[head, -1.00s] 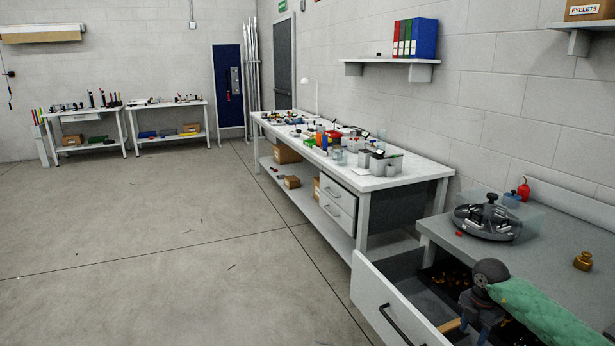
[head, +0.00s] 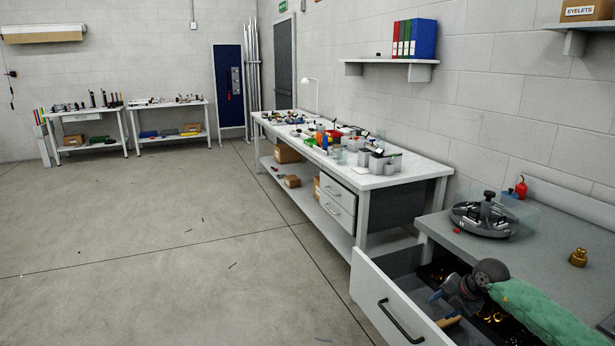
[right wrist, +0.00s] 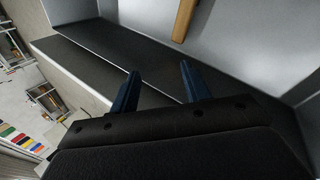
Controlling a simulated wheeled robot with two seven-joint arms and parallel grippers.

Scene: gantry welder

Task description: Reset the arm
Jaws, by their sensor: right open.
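My right gripper (head: 443,308) is over the open drawer (head: 388,309) at the lower right of the head view. Its arm, in a green sleeve, comes in from the right. The right wrist view shows its two blue fingers (right wrist: 160,76) apart with nothing between them. A wooden handle (right wrist: 183,20) lies in the drawer beyond the fingertips, apart from them in that picture. My left gripper is in neither view.
The grey bench (head: 462,244) above the drawer carries a round dark fixture (head: 484,217), a brass weight (head: 578,257) and a red bottle (head: 521,187). Small shiny brass pieces (head: 490,318) lie in the drawer. A long white workbench (head: 400,178) stands behind.

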